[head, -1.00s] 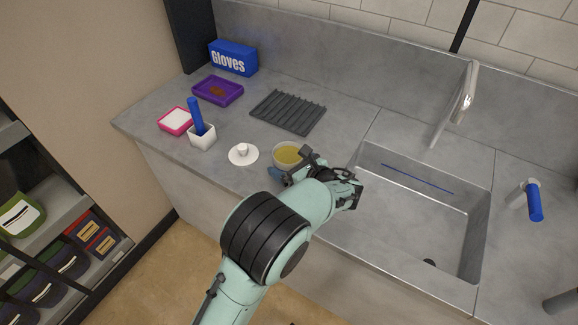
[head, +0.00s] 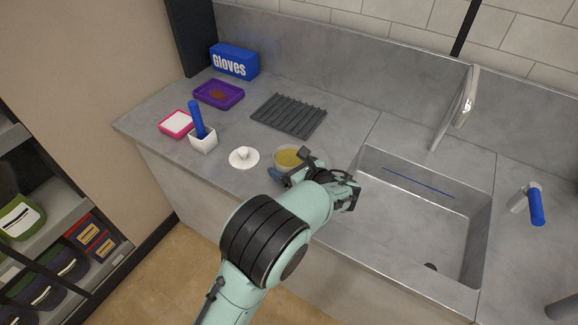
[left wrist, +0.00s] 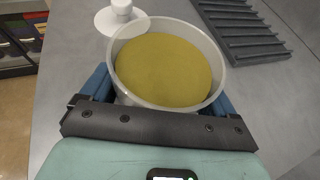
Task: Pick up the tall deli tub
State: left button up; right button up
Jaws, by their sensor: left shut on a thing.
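The tall deli tub (head: 288,157) is a pale, see-through round tub with yellow-green contents, on the counter just left of the sink. In the left wrist view the tub (left wrist: 165,68) fills the middle, its open rim facing the camera. My left gripper (head: 285,172) is at the tub, with a blue finger on each side of it in the left wrist view (left wrist: 158,95). It is shut on the tub. The gripper and wrist hide the tub's lower part, so I cannot tell whether its base touches the counter. My right gripper is not in view.
A white lid with a knob (head: 244,158) lies close left of the tub. A white cup with a blue-handled tool (head: 202,143), a pink tray (head: 176,123), a purple tray (head: 218,94) and a ribbed grey rack (head: 289,115) stand around it. The sink (head: 415,215) opens at right.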

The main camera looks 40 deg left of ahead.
pick_arm(q)
jog(key=shift+r+p, duration=0.45)
jog(key=shift+r, duration=0.9)
notch_tip(320, 180, up, 17)
jog(key=p, duration=0.4)
jog(key=shift+p, duration=0.4)
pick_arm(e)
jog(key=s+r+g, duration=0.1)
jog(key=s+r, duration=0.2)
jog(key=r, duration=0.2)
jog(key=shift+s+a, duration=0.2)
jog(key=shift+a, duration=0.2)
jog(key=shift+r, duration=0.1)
